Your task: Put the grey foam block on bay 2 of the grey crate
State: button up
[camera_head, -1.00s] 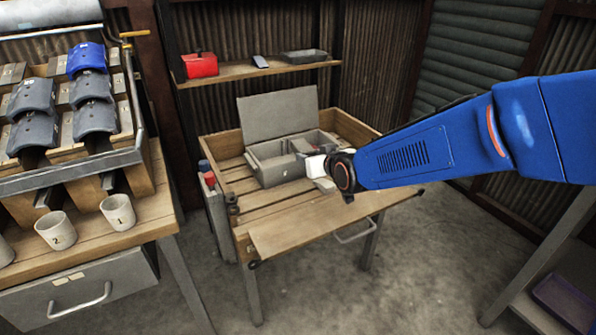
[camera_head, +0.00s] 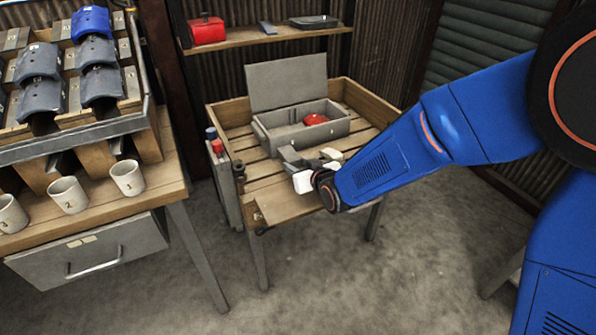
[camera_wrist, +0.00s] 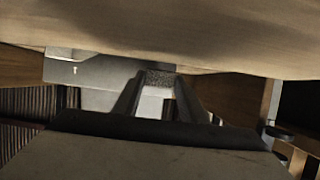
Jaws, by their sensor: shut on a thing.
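The grey crate (camera_head: 262,142) stands on the slatted wooden bench with its lid (camera_head: 288,82) raised behind it. A red object (camera_head: 315,119) lies inside it. My gripper (camera_head: 296,156) is in front of the crate, apart from it and low over the slats. In the wrist view, the fingertips are shut on a small speckled grey foam block (camera_wrist: 159,79). In the head view the fingers and block are hard to tell apart. A pale grey wall with a small mark, seemingly the crate (camera_wrist: 95,72), shows beyond the fingers. Bay numbers inside the crate cannot be read.
The bench has raised wooden sides (camera_head: 378,104) and a front board (camera_head: 290,203). A shelf (camera_head: 262,37) behind holds a red box (camera_head: 206,31) and a dark tray (camera_head: 314,21). At left, another table carries a rack and numbered cups (camera_head: 128,178).

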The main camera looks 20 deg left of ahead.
jog(key=shift+f, duration=1.25)
jog(key=shift+f, duration=0.15)
jog(key=o, duration=1)
jog(key=shift+d+r, duration=0.1)
jog(key=shift+r, duration=0.15)
jog(key=shift+s+d+r, duration=0.15)
jog(key=shift+s+d, duration=0.1)
jog(key=shift+d, duration=0.05)
jog(key=v, duration=1.1)
